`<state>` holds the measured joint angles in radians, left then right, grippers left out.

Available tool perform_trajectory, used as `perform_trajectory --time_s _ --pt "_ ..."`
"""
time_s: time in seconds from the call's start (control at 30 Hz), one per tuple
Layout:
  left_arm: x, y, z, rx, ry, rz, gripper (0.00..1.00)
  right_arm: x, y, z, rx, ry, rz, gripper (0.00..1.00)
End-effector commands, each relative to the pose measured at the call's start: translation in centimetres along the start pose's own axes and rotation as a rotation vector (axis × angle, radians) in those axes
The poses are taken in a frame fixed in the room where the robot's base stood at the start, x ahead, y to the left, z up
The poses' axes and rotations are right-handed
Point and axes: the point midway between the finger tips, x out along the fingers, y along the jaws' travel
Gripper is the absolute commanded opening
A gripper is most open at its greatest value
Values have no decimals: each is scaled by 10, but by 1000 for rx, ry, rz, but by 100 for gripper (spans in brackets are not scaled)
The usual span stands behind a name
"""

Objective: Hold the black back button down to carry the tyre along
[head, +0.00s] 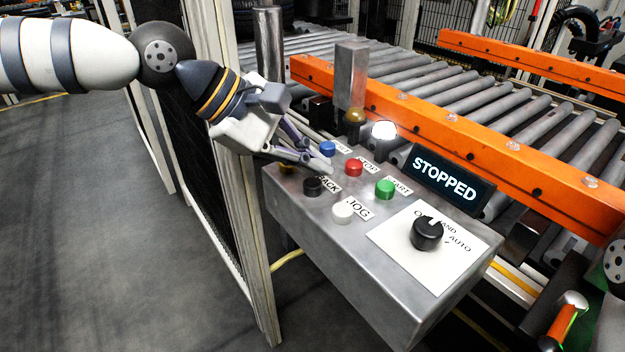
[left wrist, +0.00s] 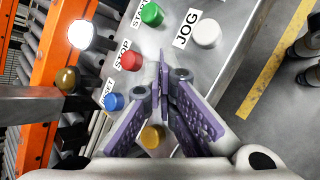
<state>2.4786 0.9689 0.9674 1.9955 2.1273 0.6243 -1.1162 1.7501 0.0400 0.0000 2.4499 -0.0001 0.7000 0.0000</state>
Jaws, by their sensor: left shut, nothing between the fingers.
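The black back button (head: 313,187) sits on the grey control box (head: 300,221), beside its BACK label. In the left wrist view I cannot make it out; the fingers cover that area. My left gripper (head: 327,165) is shut and empty, with its fingertips low over the box between the black button and the red stop button (head: 353,167). Its purple-padded fingers also show in the left wrist view (left wrist: 161,65). I cannot tell whether the tips touch the box. A dark tyre-like shape (head: 268,17) is partly visible at the top, on the rollers.
The box also carries blue (head: 328,148), green (head: 385,188), white jog (head: 343,211) and yellow (left wrist: 153,137) buttons, a black selector knob (head: 426,233) and a display (head: 447,178) reading STOPPED. A white lamp (head: 384,131) glows. A fence post (head: 233,160) stands left of the box.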

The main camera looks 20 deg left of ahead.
Motion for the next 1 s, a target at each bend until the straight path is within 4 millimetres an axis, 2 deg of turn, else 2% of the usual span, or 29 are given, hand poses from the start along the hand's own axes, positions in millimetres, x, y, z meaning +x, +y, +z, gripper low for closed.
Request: perform_trajectory --time_s 1.0 --pt "6 -4 -5 0 0 0 0 1 0 0 0 -2 0 40"
